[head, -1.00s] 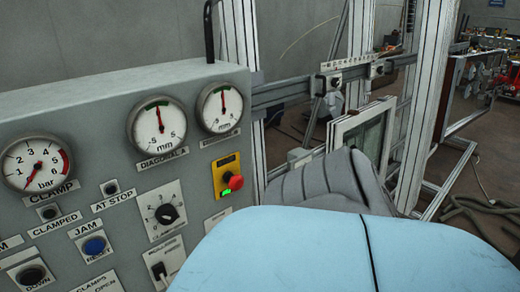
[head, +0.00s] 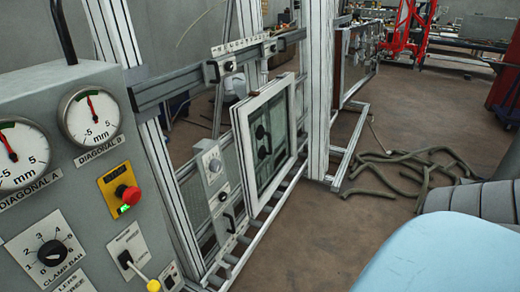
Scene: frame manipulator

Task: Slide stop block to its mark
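A grey rail (head: 165,88) runs from the control panel toward the back. A row of small letter marks sits above it. A block with a dark handle (head: 222,66) is on the rail under the left end of this row. A second, smaller block (head: 269,47) is on the rail farther right. I cannot tell which one is the stop block, or read the marks. Neither of my grippers shows.
A white-framed window (head: 237,118) stands upright in the metal frame below the rail. The control panel (head: 85,190) with gauges and a red button (head: 130,195) fills the left. Grey hoses (head: 425,165) lie on the floor at right; the floor before the window is clear.

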